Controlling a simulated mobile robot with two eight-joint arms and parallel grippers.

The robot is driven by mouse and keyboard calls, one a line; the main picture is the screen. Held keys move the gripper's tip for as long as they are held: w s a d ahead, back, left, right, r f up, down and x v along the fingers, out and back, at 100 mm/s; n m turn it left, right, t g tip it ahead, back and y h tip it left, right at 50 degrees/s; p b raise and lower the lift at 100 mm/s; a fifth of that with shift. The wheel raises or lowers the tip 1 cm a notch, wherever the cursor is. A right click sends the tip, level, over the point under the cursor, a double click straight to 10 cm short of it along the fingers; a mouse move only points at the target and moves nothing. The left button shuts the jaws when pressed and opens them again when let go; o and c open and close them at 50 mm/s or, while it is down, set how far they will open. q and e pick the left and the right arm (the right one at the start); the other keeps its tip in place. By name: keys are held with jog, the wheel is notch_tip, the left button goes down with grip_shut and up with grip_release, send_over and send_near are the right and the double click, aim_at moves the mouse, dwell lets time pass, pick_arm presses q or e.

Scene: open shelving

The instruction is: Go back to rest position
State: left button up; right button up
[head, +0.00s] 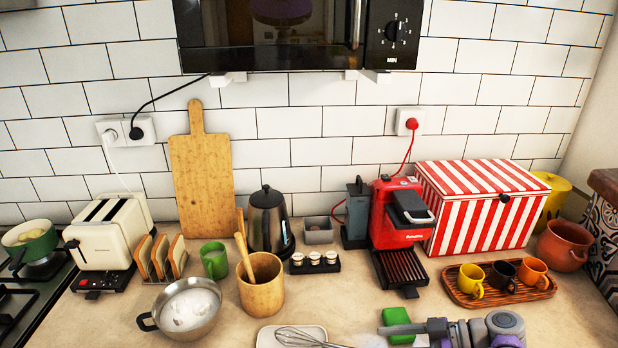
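My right gripper (402,329) is at the bottom edge right of centre, pointing left, with its grey and purple arm links to its right. A grey finger overlaps a green block (396,315), perhaps a sponge, in this view. I cannot tell whether it touches the block or whether the fingers are open or shut. The lower part of the gripper is cut off by the frame edge. My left gripper is not in view.
A white tray with a whisk (300,338), a steel pan (187,306) and a wooden utensil pot (262,290) stand at the front. A cup tray (520,294) lies right, before a striped box (470,215). A microwave (290,35) hangs above.

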jog(key=s+a+f+m+g+h+p, duration=0.1)
jog(key=s+a+f+m+h, duration=0.1)
jog(key=s+a+m+h, duration=0.35)
jog(key=s+d+f+m+t+h+p, duration=0.1)
jog(key=s+d+m+t+h+p, duration=0.1)
jog(key=s+m+h, duration=0.5)
jog(key=shift+s+d+f+m+h, duration=0.15)
jog(key=shift+s+d+m+h, duration=0.2)
jog(key=shift+s, duration=0.85)
